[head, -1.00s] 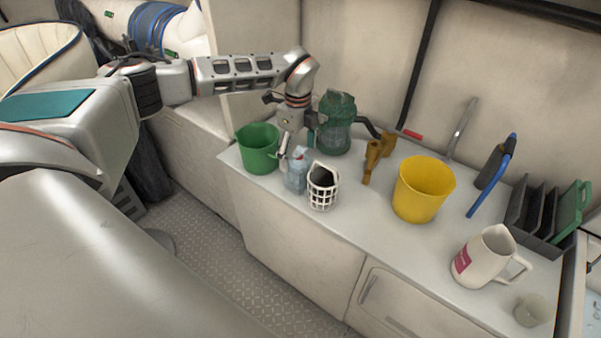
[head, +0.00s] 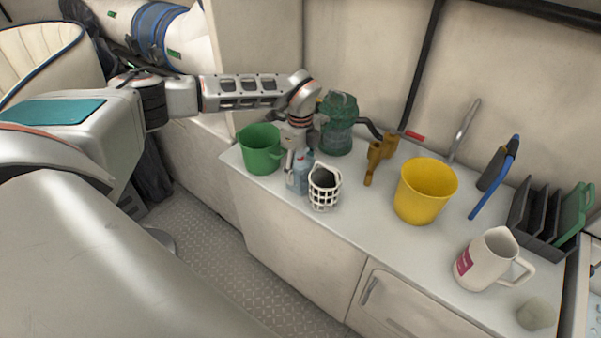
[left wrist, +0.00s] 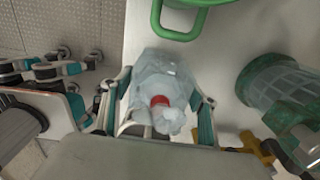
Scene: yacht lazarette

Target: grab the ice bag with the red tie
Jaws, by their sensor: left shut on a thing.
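The ice bag (head: 301,180) is a clear, pale blue bag standing on the white counter, between the green bucket and a white lattice holder. In the left wrist view the bag (left wrist: 165,75) shows from above, its neck bound with a red tie (left wrist: 160,101). My left gripper (head: 298,165) has come down over the bag from above. In the left wrist view, the left gripper's fingers (left wrist: 160,108) lie on both sides of the bag and are shut on it. The bag's base seems to be still at the counter. My right gripper is not in view.
The green bucket (head: 260,148) is close on the left, and the white lattice holder (head: 323,190) close on the right. A green strainer (head: 338,125) stands behind. Brass fittings (head: 378,155), a yellow bucket (head: 426,192) and a white jug (head: 486,260) are further right.

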